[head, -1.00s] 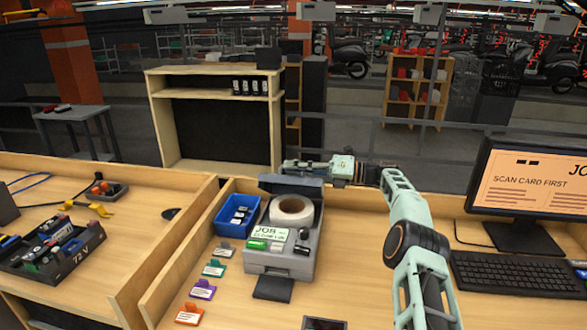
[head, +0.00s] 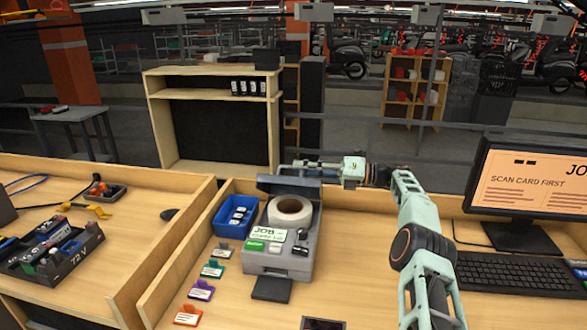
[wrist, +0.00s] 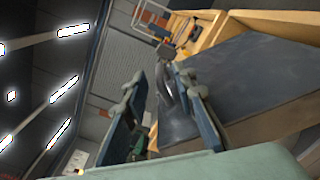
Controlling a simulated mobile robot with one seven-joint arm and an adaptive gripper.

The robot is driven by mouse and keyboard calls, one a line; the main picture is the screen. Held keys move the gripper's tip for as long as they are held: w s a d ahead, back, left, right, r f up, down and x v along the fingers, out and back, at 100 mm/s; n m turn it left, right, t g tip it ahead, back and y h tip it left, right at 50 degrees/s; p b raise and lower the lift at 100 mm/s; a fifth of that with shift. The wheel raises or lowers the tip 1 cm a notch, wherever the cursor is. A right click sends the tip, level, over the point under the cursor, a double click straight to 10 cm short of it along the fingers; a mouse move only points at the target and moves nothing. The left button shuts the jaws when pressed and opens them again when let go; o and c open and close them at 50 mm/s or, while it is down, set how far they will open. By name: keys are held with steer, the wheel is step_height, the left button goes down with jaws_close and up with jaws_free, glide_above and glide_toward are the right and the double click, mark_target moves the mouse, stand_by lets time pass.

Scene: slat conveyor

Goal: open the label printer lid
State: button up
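The grey label printer (head: 277,262) stands on the wooden bench in the head view. Its dark lid (head: 289,187) is raised at the back, tilted up behind the white label roll (head: 290,210). The front of the printer carries a green and white label panel. My gripper (head: 296,167) is just above and behind the lid's top edge, pointing left; the head view does not settle whether it touches the lid. In the wrist view its two fingers (wrist: 160,88) are apart, with no held object clearly visible between them.
A blue bin (head: 234,216) stands left of the printer. Several coloured cards lie at the bench's left side. A monitor (head: 527,180) and a keyboard (head: 520,275) are on the right. A wooden shelf (head: 213,75) stands behind the bench.

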steer(key=shift+s+d, duration=0.2)
steer(key=shift+d, duration=0.8)
steer(key=shift+s+d, duration=0.2)
steer(key=shift+d, duration=0.8)
